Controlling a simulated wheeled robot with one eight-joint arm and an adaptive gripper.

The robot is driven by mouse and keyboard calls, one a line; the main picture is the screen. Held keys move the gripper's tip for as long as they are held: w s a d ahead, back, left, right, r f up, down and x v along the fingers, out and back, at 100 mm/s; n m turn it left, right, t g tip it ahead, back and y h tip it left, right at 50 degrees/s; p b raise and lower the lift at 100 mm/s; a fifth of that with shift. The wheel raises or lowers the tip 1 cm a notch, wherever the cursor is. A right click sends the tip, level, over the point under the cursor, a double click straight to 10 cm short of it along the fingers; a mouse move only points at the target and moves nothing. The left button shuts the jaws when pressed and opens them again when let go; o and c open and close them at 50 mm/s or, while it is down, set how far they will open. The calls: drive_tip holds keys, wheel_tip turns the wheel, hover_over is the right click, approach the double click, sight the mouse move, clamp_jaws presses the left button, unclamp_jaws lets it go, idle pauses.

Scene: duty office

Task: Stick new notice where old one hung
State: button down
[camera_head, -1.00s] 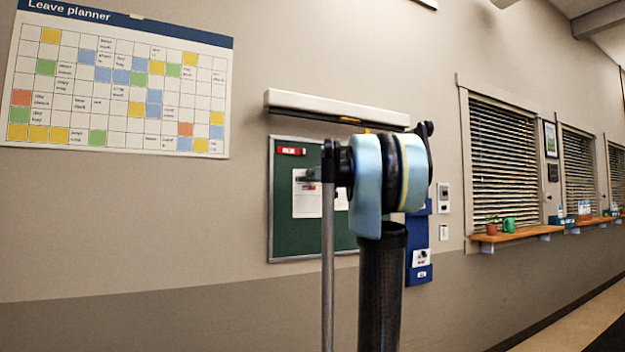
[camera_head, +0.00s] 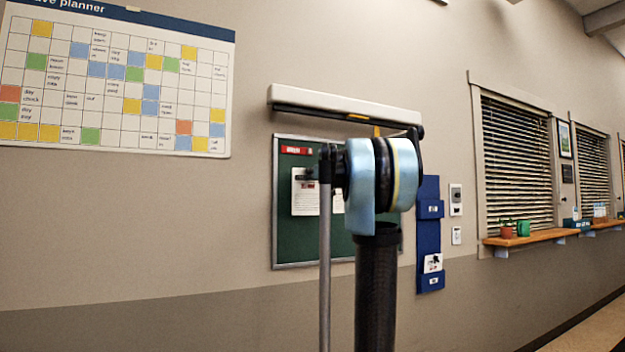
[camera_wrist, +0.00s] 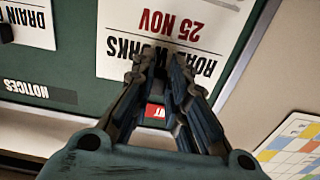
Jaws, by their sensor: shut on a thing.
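A white notice reading "ROAD WORKS 25 NOV" (camera_wrist: 215,25) lies against the green board (camera_wrist: 75,60), upside down in the wrist view. My gripper (camera_wrist: 162,58) is shut on its top edge. In the head view a white paper (camera_head: 304,198) shows on the left part of the green board (camera_head: 287,240); my arm covers much of the board and hides most of the gripper. Another notice, starting "DRAIN" (camera_wrist: 32,18), shows at the left in the wrist view. I cannot tell a gap between the held notice and the board.
A red label (camera_wrist: 155,112) and a "NOTICES" label (camera_wrist: 40,91) are on the board. A white lamp bar (camera_head: 345,104) juts out above it. A leave planner (camera_head: 115,80) hangs left, a blue wall holder (camera_head: 428,255) right. Bare wall lies between planner and board.

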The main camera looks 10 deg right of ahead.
drive_tip(key=shift+x, duration=2.35)
drive_tip(key=shift+w, duration=0.1)
drive_tip(key=shift+r, duration=0.1)
drive_tip(key=c, duration=1.5)
unclamp_jaws()
drive_tip(key=v, duration=1.1)
drive_tip(key=shift+s+d, duration=0.1)
drive_tip(key=shift+s, duration=0.3)
